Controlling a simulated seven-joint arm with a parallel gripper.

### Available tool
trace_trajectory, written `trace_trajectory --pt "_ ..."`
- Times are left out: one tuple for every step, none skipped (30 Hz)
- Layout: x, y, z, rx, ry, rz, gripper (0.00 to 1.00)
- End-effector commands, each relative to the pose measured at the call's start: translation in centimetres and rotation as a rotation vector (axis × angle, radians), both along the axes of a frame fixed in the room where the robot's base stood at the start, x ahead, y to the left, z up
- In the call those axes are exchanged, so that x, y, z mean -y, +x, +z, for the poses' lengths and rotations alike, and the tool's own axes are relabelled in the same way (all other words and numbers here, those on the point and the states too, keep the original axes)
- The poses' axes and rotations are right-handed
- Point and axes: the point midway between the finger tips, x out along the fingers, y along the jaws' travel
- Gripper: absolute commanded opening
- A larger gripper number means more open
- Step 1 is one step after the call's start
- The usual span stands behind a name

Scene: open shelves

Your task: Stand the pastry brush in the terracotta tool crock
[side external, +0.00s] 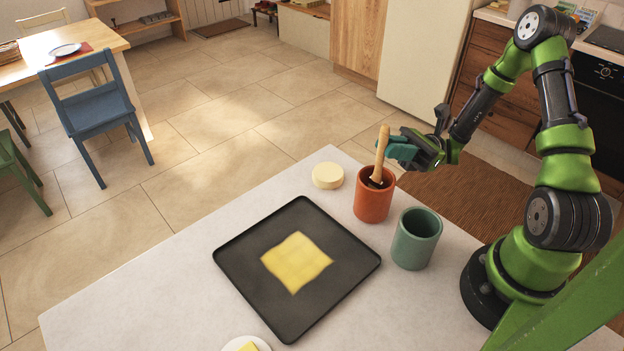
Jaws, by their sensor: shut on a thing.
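The pastry brush (381,153) has a wooden handle. It is near upright with a slight tilt, handle end up, and its lower end is inside the terracotta tool crock (373,205), hidden by the rim. The orange-red crock stands upright on the pale table. My gripper (388,150) is at the crock's upper right, above the rim, shut on the brush's handle. The far fingertip is partly hidden behind the handle. Whether the brush touches the crock's bottom cannot be seen.
A green crock (414,242) stands close to the right of the terracotta one, empty as far as I see. A dark tray (237,272) with a yellow sheet (297,262) lies to the left. A round cream piece (328,176) sits behind the tray. A butter plate (247,344) is at the front.

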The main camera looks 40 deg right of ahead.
Motion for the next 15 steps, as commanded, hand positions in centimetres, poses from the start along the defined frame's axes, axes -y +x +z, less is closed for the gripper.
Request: trace_trajectory --pt "0.0 0.0 0.0 0.0 0.0 0.0 0.0" --pt "0.0 0.0 0.0 0.0 0.0 0.0 0.0" --pt "0.0 0.0 0.0 0.0 0.0 0.0 0.0" --pt "0.0 0.0 0.0 0.0 0.0 0.0 0.0" --pt "0.0 0.0 0.01 0.0 0.0 0.0 0.21" --pt "0.0 0.0 0.01 0.0 0.0 0.0 0.27" --pt "0.0 0.0 0.01 0.0 0.0 0.0 0.31" --pt "0.0 0.0 0.01 0.0 0.0 0.0 0.36" --pt "0.01 0.0 0.02 0.0 0.0 0.0 0.42" --pt "0.01 0.0 0.02 0.0 0.0 0.0 0.47" --pt "0.0 0.0 0.02 0.0 0.0 0.0 0.47" --pt "0.0 0.0 0.02 0.0 0.0 0.0 0.47" --pt "0.0 0.0 0.02 0.0 0.0 0.0 0.47" --pt "0.0 0.0 0.02 0.0 0.0 0.0 0.47" --pt "0.0 0.0 0.02 0.0 0.0 0.0 0.47"
